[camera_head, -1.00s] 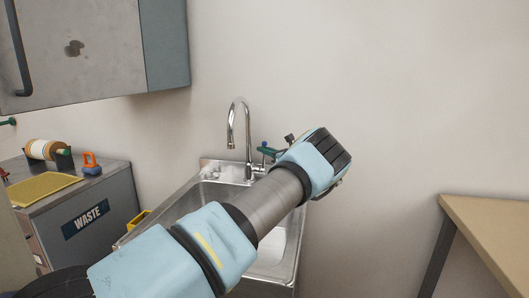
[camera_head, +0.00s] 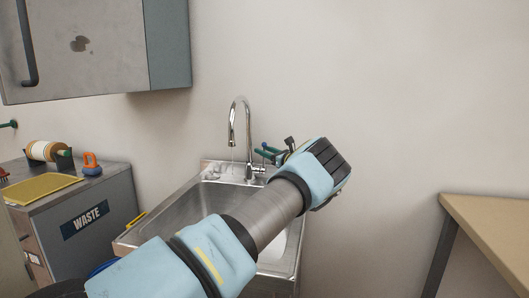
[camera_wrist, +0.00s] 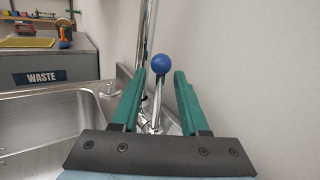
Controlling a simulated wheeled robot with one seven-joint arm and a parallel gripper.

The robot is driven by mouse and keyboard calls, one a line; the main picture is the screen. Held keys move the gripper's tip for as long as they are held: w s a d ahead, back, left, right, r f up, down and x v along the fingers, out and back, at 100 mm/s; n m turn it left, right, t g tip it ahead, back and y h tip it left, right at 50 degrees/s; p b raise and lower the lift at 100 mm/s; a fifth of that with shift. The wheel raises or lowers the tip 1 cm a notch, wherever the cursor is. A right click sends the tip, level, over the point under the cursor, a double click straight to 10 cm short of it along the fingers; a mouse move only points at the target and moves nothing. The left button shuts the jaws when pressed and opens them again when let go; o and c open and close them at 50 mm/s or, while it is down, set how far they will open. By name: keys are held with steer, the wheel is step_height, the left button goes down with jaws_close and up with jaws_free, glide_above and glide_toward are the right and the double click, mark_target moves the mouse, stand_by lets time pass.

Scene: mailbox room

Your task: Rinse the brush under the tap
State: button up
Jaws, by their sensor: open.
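The chrome tap (camera_head: 236,122) stands at the back of the steel sink (camera_head: 190,208). A faint thin line below its spout looks like running water. My gripper (camera_wrist: 160,76) is open, with its green fingers on either side of the tap's lever, which ends in a blue ball knob (camera_wrist: 162,68). I cannot tell whether a finger touches the lever. In the head view my gripper (camera_head: 268,151) is beside the tap's right side, partly hidden by my wrist. An orange-handled item with a blue base (camera_head: 92,164) sits on the waste cabinet; it may be the brush.
The waste cabinet (camera_head: 108,200) left of the sink also bears a yellow mat (camera_head: 42,189) and a spool (camera_head: 44,151). A wall cabinet (camera_head: 95,45) hangs above. A wooden table (camera_head: 500,222) stands at the right, with clear wall between.

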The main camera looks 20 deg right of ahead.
steer(key=b+v, duration=0.3)
steer(key=v, duration=0.7)
steer(key=shift+s+d, duration=0.15)
steer(key=shift+s, duration=0.2)
